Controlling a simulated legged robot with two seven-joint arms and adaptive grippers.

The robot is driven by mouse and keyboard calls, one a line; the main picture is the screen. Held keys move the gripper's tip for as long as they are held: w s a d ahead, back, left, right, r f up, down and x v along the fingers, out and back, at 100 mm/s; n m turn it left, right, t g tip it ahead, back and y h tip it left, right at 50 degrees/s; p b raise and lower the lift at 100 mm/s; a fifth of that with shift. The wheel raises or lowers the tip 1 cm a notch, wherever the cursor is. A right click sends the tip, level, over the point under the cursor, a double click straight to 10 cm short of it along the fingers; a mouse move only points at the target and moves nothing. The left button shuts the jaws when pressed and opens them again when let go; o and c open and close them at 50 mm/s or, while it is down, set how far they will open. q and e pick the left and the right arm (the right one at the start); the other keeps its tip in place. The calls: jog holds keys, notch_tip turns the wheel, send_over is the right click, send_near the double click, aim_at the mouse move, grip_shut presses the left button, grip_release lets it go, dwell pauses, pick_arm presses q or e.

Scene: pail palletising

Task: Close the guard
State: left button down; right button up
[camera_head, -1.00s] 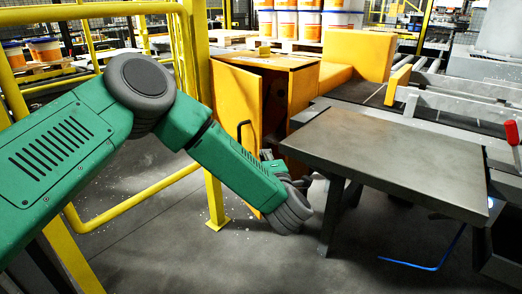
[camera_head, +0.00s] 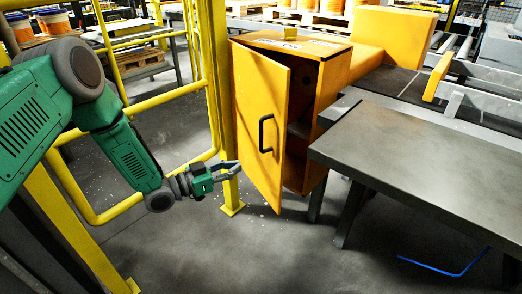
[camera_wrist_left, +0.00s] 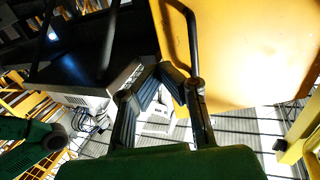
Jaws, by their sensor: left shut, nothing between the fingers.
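The guard is a yellow door (camera_head: 262,125) with a black bar handle (camera_head: 265,134), on a yellow cabinet (camera_head: 336,70). The door stands ajar, with a dark gap along its right side showing the interior. My left gripper (camera_head: 234,168) is shut and empty, to the left of the door and below handle height, in front of a yellow post. In the left wrist view, my left gripper's fingers (camera_wrist_left: 168,75) come together near the yellow door (camera_wrist_left: 245,50), and the handle (camera_wrist_left: 192,40) lines up just beyond them. I cannot tell whether they touch. My right gripper is not in view.
A yellow post (camera_head: 222,100) and rail fence stand left of the cabinet. A grey table (camera_head: 430,150) stands at the right, with a conveyor behind it. A blue cable (camera_head: 440,270) lies on the floor. The floor before the door is clear.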

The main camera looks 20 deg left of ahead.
aim_at(280, 150)
pick_arm(q)
jog(key=b+x, duration=0.4)
jog(key=x, duration=0.8)
jog(key=shift+w+f, duration=0.15)
jog(key=shift+w, duration=0.2)
jog(key=shift+w+d, duration=0.3)
jog(key=shift+d, duration=0.1)
jog(key=shift+a, duration=0.1)
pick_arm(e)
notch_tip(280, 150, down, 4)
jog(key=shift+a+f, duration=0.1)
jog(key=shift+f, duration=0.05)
pick_arm(q)
jog(key=shift+a, duration=0.15)
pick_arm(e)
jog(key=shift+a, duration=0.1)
